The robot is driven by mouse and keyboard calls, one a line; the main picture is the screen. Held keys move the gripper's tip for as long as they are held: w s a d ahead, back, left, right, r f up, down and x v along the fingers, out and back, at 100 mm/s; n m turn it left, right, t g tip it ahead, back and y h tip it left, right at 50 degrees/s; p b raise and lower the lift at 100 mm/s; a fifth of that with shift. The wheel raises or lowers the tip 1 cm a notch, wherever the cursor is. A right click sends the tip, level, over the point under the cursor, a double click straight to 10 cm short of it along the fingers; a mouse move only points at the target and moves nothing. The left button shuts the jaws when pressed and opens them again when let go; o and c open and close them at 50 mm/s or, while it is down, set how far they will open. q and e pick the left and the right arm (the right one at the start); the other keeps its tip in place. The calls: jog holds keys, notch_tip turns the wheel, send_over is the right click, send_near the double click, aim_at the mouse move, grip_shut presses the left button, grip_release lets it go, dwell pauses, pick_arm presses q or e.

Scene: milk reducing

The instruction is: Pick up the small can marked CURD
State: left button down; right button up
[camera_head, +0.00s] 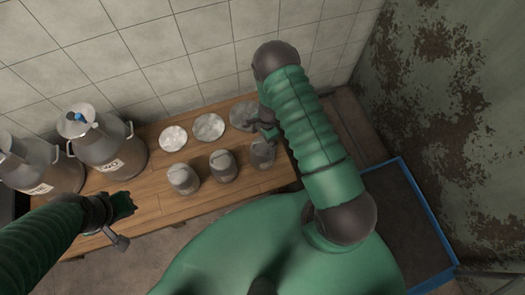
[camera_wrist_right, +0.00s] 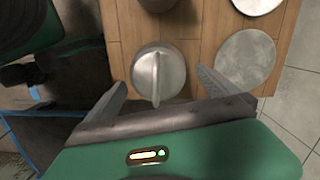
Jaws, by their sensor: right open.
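Three small grey metal cans stand in a row on the wooden table: a left one (camera_head: 183,179), a middle one (camera_head: 222,165) and a right one (camera_head: 262,153). No CURD marking can be read on any of them. My right gripper (camera_head: 265,128) is at the right can, partly hidden by my arm. In the right wrist view, its open fingers (camera_wrist_right: 160,80) are on either side of a can with a raised lid handle (camera_wrist_right: 157,74), with gaps showing. My left gripper (camera_head: 122,206) is over the table's front left; its finger opening is unclear.
Three round lids or discs (camera_head: 173,138) (camera_head: 208,127) (camera_head: 243,115) lie behind the cans. Two large milk cans (camera_head: 98,142) (camera_head: 40,170) stand at the left. A tiled wall (camera_head: 170,50) is behind the table (camera_head: 150,200). A blue-edged dark tray (camera_head: 410,215) is at right.

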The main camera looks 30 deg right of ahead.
aim_at(263, 145)
jog(key=f, duration=0.2)
jog(key=f+b, duration=0.1)
jog(key=f, duration=0.1)
jog(key=shift+s+a+f, duration=0.1)
jog(key=shift+s+f, duration=0.1)
jog(key=shift+f, duration=0.1)
jog(key=shift+c, duration=0.3)
jog(key=shift+r, duration=0.1)
jog(key=shift+c, duration=1.1)
jog(key=c, duration=1.5)
jog(key=shift+w, duration=0.1)
jog(key=shift+c, duration=0.7)
